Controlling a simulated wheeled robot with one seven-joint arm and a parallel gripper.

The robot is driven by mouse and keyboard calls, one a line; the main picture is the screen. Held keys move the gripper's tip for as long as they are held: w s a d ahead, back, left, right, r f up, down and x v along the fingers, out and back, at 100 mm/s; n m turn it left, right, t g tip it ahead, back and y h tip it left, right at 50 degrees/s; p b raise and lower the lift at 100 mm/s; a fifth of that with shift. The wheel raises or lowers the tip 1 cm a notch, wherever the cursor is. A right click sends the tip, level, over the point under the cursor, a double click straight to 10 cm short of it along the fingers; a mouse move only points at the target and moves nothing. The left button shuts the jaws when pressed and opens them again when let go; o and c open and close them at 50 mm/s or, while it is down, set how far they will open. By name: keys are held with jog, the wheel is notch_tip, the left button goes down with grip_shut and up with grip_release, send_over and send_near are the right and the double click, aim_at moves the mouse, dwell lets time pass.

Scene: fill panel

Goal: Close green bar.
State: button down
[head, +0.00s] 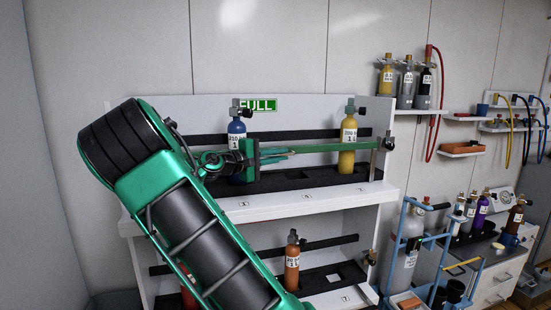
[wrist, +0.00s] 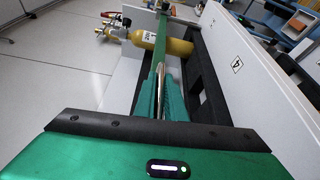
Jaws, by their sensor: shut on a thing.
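The green bar (head: 320,148) runs roughly level across the upper shelf, in front of the yellow cylinder (head: 347,158). Its right end meets a dark fitting (head: 388,143) at the panel's right side. My gripper (head: 285,153) is at the bar's left part, with its fingers shut on it. In the wrist view the bar (wrist: 162,42) runs away from between the fingers (wrist: 158,98) and passes over the yellow cylinder (wrist: 165,42). The blue cylinder (head: 237,130) stands at the left of the shelf, partly hidden by my gripper. I cannot tell how far the bar is from the rack.
The upper shelf (head: 300,206) carries a black holder and a black back rail (head: 300,135) under a FULL sign (head: 262,104). An orange-brown cylinder (head: 292,265) stands on the lower shelf. A blue trolley (head: 425,245) stands at the right. My arm covers the left side.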

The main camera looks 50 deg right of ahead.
jog(key=c, duration=1.8)
grip_release()
jog(key=shift+w+d+f, duration=0.1)
jog(key=shift+w+f, duration=0.05)
jog(key=shift+w, duration=0.15)
jog(key=shift+s, duration=0.1)
jog(key=a, duration=0.3)
jog(key=w+a, duration=0.1)
jog(key=a, duration=0.6)
jog(key=shift+w+a+r, duration=0.2)
jog(key=shift+w+a, duration=0.15)
jog(key=shift+w, duration=0.05)
